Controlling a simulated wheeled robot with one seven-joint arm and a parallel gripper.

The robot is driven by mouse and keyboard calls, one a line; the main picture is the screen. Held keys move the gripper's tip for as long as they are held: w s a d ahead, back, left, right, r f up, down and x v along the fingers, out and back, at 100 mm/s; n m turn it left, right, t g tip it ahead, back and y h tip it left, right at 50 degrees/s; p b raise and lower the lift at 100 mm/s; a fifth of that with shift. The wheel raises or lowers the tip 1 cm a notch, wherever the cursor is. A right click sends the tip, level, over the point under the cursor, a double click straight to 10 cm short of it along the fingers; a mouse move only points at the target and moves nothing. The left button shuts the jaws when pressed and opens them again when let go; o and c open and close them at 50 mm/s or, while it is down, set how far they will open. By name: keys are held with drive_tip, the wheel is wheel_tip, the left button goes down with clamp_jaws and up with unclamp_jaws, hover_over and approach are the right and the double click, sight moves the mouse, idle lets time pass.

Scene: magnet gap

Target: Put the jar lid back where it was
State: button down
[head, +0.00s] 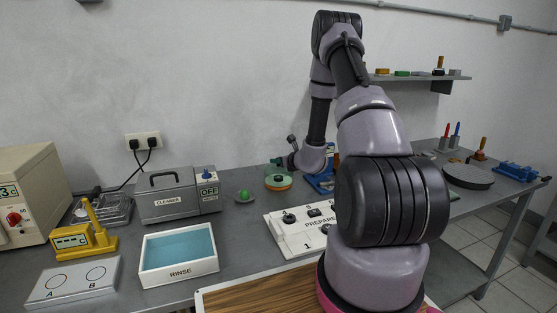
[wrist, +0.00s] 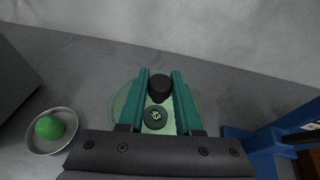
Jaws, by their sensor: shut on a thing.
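My gripper (wrist: 160,76) has its two teal fingers closed on either side of a black knob (wrist: 159,90) in the wrist view. I take the knob to be the handle of the jar lid, a pale green disc (wrist: 125,103) showing under and beside the fingers. A small dark disc with a pale mark lies between the fingers, nearer my palm. In the head view a round orange-rimmed thing with a green top (head: 278,183) is on the bench below my gripper. Whether the lid touches anything beneath it cannot be told.
A green ball (wrist: 50,127) sits in a small metal dish (wrist: 69,143) to the left. A grey cleaner box (head: 178,194) stands left of that. A blue object (wrist: 252,139) is close on the right. The white board marked PREPARE (head: 287,235) lies in front. The wall is behind.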

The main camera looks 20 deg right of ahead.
drive_tip(key=c, duration=0.6)
unclamp_jaws()
